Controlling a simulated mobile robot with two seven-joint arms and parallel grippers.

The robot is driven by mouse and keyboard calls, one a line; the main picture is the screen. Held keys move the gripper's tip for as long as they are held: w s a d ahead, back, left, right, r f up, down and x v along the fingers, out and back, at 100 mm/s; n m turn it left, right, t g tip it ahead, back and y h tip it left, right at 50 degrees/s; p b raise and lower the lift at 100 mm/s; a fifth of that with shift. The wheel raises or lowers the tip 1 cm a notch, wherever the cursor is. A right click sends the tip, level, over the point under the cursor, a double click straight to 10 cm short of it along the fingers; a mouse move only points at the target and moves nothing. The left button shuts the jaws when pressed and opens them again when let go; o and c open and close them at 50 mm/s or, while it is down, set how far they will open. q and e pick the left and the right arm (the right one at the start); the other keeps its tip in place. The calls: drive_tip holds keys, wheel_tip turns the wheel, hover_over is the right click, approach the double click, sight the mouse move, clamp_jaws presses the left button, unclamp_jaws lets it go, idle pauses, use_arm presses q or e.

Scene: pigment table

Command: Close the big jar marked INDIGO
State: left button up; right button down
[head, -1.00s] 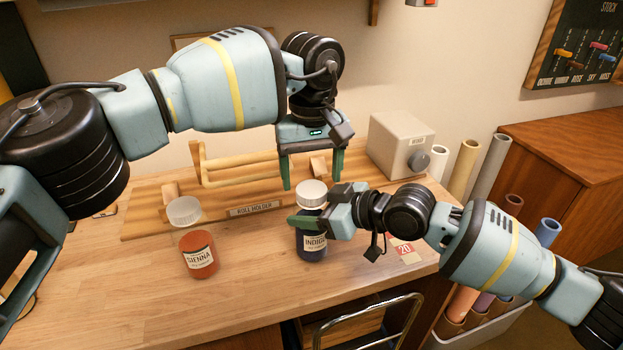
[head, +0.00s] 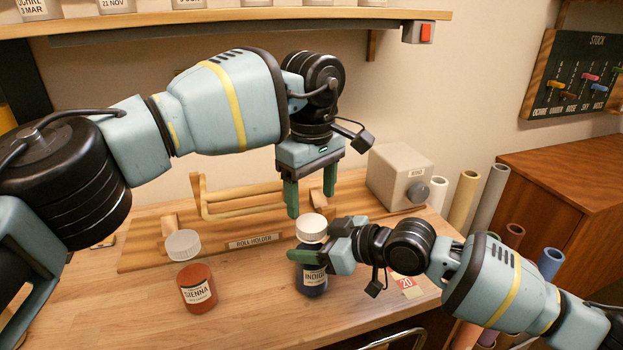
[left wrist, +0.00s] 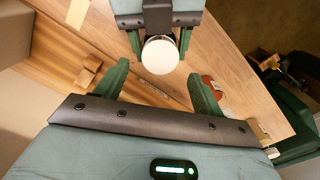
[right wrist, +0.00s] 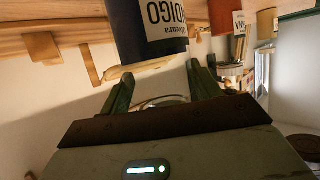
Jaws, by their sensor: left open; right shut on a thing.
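The big INDIGO jar (head: 313,284) is dark blue and stands upright on the table, its label also readable in the right wrist view (right wrist: 146,38). A white lid (head: 312,227) sits on its top; I cannot tell if it is tight. My right gripper (head: 312,258) is shut on the jar from the right, just below the lid. My left gripper (head: 311,200) is open, pointing down, above and slightly behind the lid in the head view. In the left wrist view the lid (left wrist: 160,55) shows between and beyond its fingers.
The orange SIENNA jar (head: 198,290) with a whitish lid stands to the left. A wooden roll holder (head: 255,240) lies behind, with a grey box (head: 395,178) at the back right. Rolled tubes stand right of the table. The front left of the table is clear.

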sight(311, 223)
use_arm(q)
drive_tip(key=n, duration=0.3)
drive_tip(key=shift+r, duration=0.1)
drive_tip(key=n, duration=0.4)
drive_tip(key=shift+r+n, duration=0.2)
drive_tip(key=shift+n, duration=0.2)
drive_tip(key=n, duration=0.6)
drive_tip(key=shift+r, duration=0.15)
drive_tip(key=n, duration=0.3)
drive_tip(key=shift+r, duration=0.1)
drive_tip(key=n, duration=0.5)
drive_tip(key=shift+r, duration=0.15)
drive_tip(key=n, duration=0.6)
drive_tip(key=shift+r, duration=0.2)
drive_tip(key=n, duration=0.4)
drive_tip(key=shift+r+n, duration=0.15)
drive_tip(key=shift+n, duration=0.25)
drive_tip(key=n, duration=0.7)
drive_tip(key=shift+r+n, duration=0.2)
drive_tip(key=shift+n, duration=0.1)
drive_tip(key=n, duration=0.4)
drive_tip(key=shift+r, duration=0.1)
drive_tip(key=shift+f, duration=4)
